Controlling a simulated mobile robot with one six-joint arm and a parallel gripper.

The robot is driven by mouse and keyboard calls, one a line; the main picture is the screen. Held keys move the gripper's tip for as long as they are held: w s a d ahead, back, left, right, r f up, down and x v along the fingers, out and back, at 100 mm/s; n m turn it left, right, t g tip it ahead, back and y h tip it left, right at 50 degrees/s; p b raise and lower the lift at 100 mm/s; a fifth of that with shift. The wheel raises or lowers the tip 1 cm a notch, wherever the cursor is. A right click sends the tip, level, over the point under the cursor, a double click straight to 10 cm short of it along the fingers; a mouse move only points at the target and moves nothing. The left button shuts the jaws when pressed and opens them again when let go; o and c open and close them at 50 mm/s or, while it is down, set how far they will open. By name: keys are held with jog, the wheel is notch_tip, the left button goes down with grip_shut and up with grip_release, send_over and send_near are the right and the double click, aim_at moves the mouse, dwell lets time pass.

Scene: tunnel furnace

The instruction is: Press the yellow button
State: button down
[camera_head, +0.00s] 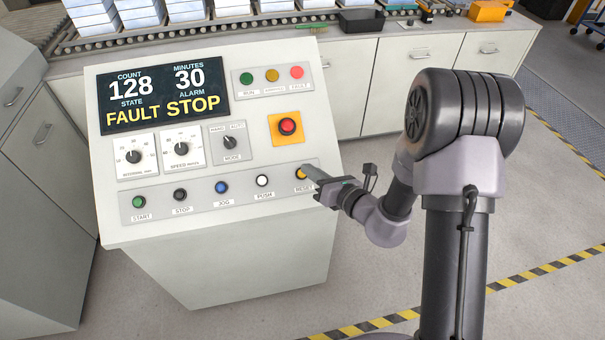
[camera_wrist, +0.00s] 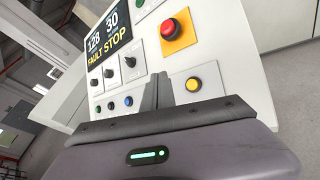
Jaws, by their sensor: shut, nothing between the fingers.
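The yellow button (camera_head: 299,174) sits at the right end of the lower button row on the sloped console, above a label reading RESET. In the wrist view the yellow button (camera_wrist: 193,84) is in full view, just right of my shut, empty fingers (camera_wrist: 159,78). I cannot tell whether the fingertips touch the button or panel.
The console (camera_head: 220,250) also has a red emergency button (camera_head: 288,126) on a yellow plate, dials, and start, stop, jog and push buttons in the same row. The display (camera_head: 163,96) reads FAULT STOP. A roller conveyor (camera_head: 200,31) runs behind.

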jog(key=w+f+b, duration=0.1)
jog(key=f, duration=0.1)
jog(key=w+a+f+b, duration=0.1)
jog(key=w+f, duration=0.1)
jog(key=w+f+b, duration=0.1)
jog(key=f, duration=0.1)
jog(key=shift+w+a+f+b, duration=0.15)
jog(key=shift+w+f+b, duration=0.1)
jog(key=shift+b, duration=0.15)
dwell(1.7)
jog(key=shift+w+f, duration=0.2)
jog(key=shift+f, duration=0.15)
jog(key=shift+w+a+f+b, duration=0.1)
jog(key=shift+w+f+b, duration=0.15)
jog(key=shift+f+b, duration=0.25)
dwell(0.5)
jog(key=shift+r, duration=0.15)
jog(key=shift+s+r+p, duration=0.5)
jog(key=shift+r, duration=0.25)
jog(key=shift+r, duration=0.1)
jog(key=s+r+p, duration=0.1)
jog(key=r, duration=0.1)
jog(key=s+d+r+p, duration=0.1)
jog(key=r, duration=0.1)
jog(key=shift+s+p, duration=0.4)
